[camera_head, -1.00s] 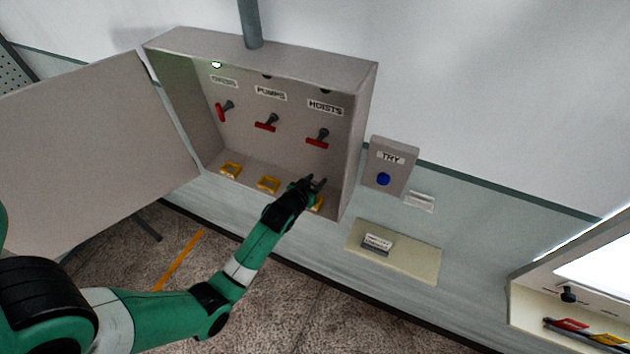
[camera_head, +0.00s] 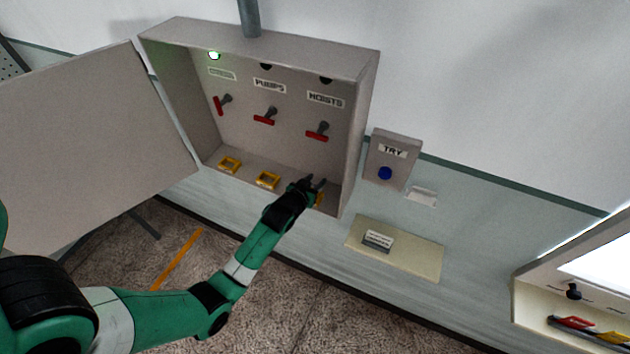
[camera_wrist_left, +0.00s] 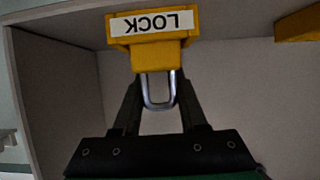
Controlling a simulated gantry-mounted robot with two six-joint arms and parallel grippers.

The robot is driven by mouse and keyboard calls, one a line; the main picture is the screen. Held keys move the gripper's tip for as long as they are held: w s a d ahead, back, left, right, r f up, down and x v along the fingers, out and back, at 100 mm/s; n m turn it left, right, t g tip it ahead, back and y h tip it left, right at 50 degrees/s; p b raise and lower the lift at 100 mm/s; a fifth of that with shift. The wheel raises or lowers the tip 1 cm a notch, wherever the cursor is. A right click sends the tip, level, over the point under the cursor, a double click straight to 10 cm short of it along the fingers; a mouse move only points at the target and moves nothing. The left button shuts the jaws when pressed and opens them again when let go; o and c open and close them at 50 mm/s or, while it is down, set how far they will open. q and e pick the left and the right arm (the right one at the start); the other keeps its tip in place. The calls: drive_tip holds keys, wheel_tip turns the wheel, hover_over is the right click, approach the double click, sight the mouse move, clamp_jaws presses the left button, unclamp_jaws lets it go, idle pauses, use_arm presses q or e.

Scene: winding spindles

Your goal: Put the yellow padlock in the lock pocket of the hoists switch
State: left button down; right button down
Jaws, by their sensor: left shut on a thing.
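The yellow padlock (camera_wrist_left: 158,56) shows in the left wrist view, with its silver shackle (camera_wrist_left: 158,102) towards me. My left gripper (camera_wrist_left: 157,78) is shut on it. The padlock body meets the yellow lock pocket (camera_wrist_left: 118,27), whose LOCK label reads upside down; I cannot tell how deep it sits. In the head view my left gripper (camera_head: 315,184) is at the right end of the cabinet floor, below the hoists switch (camera_head: 318,130) with its red handle. The hoists pocket is mostly hidden behind the gripper there. My right gripper is not in view.
The open grey cabinet (camera_head: 368,120) has side walls close to my gripper. Two more yellow pockets, the middle one (camera_head: 267,181) and the left one (camera_head: 229,165), line its floor. The TRY box (camera_head: 402,150) is to the right. The cabinet door (camera_head: 90,150) stands open at left.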

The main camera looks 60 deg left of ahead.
use_arm(q)
drive_tip(key=shift+f, duration=0.15)
drive_tip(key=shift+c, duration=1.8)
unclamp_jaws()
drive_tip(key=v, duration=1.1)
drive_tip(key=shift+s+d+p, duration=0.2)
drive_tip(key=shift+s+p, duration=0.05)
drive_tip(key=shift+p, duration=0.2)
